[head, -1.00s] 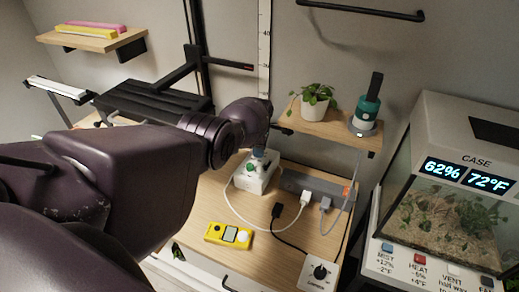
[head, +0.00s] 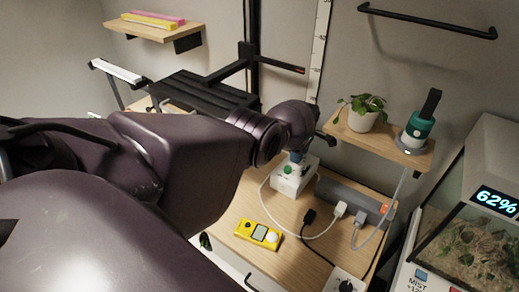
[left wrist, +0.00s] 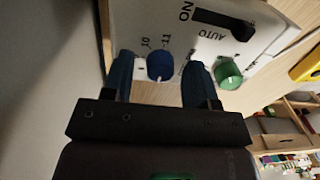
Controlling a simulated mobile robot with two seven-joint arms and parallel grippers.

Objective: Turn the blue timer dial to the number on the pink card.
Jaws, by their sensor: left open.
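The white timer box (head: 290,182) stands on the wooden desk. In the left wrist view its face (left wrist: 262,22) has a black switch marked ON and AUTO, a blue dial (left wrist: 160,67) and a green knob (left wrist: 228,74). Numbers around the blue dial are partly legible, one reading 11. My left gripper (left wrist: 160,60) is open, with one finger on each side of the blue dial and small gaps visible. In the head view this gripper (head: 297,155) is over the box. A pink strip (head: 163,17) lies on the upper left shelf; I see no readable number on it.
A yellow device (head: 258,235) lies in front of the box. A grey power strip (head: 350,200) with plugs and cables is to its right. A small shelf (head: 385,142) holds a potted plant (head: 363,113) and a teal-and-black tool (head: 418,128). A glass case (head: 470,240) stands at right.

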